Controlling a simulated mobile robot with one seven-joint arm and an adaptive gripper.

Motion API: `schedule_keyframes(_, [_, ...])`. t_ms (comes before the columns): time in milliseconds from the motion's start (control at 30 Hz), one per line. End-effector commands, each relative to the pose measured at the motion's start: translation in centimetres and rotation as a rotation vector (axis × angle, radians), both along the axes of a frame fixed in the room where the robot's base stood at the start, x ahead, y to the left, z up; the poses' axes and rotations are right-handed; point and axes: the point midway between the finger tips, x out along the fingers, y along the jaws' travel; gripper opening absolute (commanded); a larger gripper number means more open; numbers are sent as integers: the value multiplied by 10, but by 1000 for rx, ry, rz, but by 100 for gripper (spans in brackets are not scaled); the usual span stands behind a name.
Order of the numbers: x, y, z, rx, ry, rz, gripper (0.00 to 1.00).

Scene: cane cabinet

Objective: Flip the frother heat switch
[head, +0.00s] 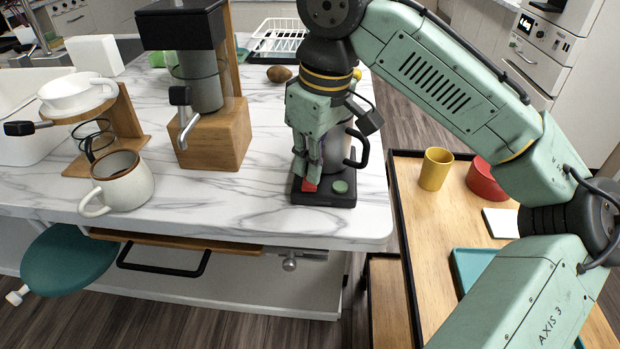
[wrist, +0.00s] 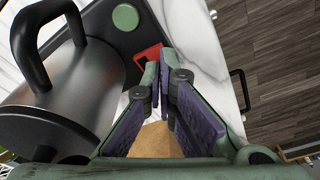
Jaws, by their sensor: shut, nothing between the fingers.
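The frother's black base (head: 325,199) stands near the front right corner of the marble counter. A red switch (head: 309,185) sits on the left of its front, and a round green button (head: 340,187) is beside it on the right. My gripper (head: 310,182) is shut and empty, pointing down with its fingertips at the red switch. In the wrist view the fingertips (wrist: 160,62) are close beside the red switch (wrist: 147,56); I cannot tell whether they touch. The frother's metal jug (wrist: 62,95) with a black handle stands on the base, partly hidden behind my gripper in the head view.
A grinder on a wooden block (head: 214,140), a pour-over stand (head: 110,130) and a white mug (head: 122,182) stand to the left. A wooden tray table (head: 425,225) at the right holds a yellow cup (head: 435,169) and a red bowl (head: 484,180). Counter left of the base is clear.

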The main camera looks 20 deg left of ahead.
Motion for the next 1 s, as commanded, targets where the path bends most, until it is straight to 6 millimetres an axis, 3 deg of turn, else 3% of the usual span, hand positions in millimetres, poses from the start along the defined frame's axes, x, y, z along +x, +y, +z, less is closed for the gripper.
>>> schedule_keyframes(1000, [0, 0, -10, 0, 0, 0, 0])
